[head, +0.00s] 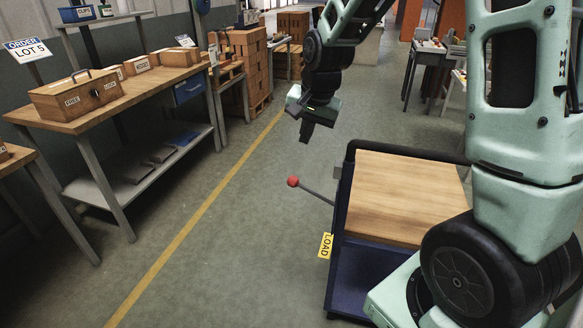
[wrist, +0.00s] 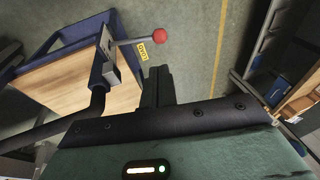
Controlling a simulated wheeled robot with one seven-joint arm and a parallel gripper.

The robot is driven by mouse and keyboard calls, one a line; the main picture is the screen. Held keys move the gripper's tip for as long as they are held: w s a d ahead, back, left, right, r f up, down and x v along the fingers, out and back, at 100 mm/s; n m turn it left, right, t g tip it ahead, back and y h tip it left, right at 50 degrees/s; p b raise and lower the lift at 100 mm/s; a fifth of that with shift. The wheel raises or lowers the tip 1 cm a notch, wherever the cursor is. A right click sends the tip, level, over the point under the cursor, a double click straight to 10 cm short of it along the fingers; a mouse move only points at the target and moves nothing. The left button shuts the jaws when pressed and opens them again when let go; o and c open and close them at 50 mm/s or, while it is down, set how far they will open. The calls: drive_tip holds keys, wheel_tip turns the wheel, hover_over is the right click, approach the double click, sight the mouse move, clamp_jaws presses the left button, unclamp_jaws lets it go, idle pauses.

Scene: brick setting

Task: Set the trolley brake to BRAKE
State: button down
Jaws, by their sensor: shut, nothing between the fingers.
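The trolley (head: 345,270) stands at the lower right in the head view, with a wooden top, a dark blue frame and a black rail. Its brake lever (head: 318,195) sticks out from the left side and ends in a red knob (head: 293,181). A yellow LOAD label (head: 325,246) hangs below the lever on that side. No BRAKE label is readable. My gripper (head: 305,131) is shut and empty, above the knob in the picture and apart from it. In the wrist view the knob (wrist: 159,35) shows just beyond my fingertips (wrist: 157,72), with the LOAD label (wrist: 143,51) nearby.
A workbench (head: 130,105) with wooden boxes stands at the left. A yellow floor line (head: 190,225) runs between it and the trolley, with open floor on both sides. Stacked bricks (head: 246,65) stand at the back. Another table (head: 428,58) stands at the back right.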

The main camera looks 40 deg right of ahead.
drive_tip(key=shift+f, duration=0.1)
drive_tip(key=p, duration=0.2)
approach(290, 179)
drive_tip(key=x, duration=0.3)
drive_tip(key=d+x, duration=0.1)
drive_tip(key=x, duration=0.2)
drive_tip(key=shift+s+d+f, duration=0.15)
drive_tip(key=shift+f, duration=0.1)
drive_tip(key=shift+w+a+f+g+h, duration=0.35)
drive_tip(key=shift+f+g, duration=0.1)
drive_tip(key=shift+f, duration=0.15)
drive_tip(key=shift+w+a+f+g+h, duration=0.3)
drive_tip(key=shift+w+f+g, duration=0.15)
drive_tip(key=shift+f, duration=0.1)
wheel_tip(290, 179, down, 10)
drive_tip(key=w+a+g+h+b, duration=0.1)
drive_tip(key=g+h+b, duration=0.2)
drive_tip(key=g+h, duration=0.1)
drive_tip(key=shift+w+f+n+g+b, duration=0.25)
drive_tip(key=shift+n+g+b, duration=0.15)
drive_tip(key=shift+g, duration=0.1)
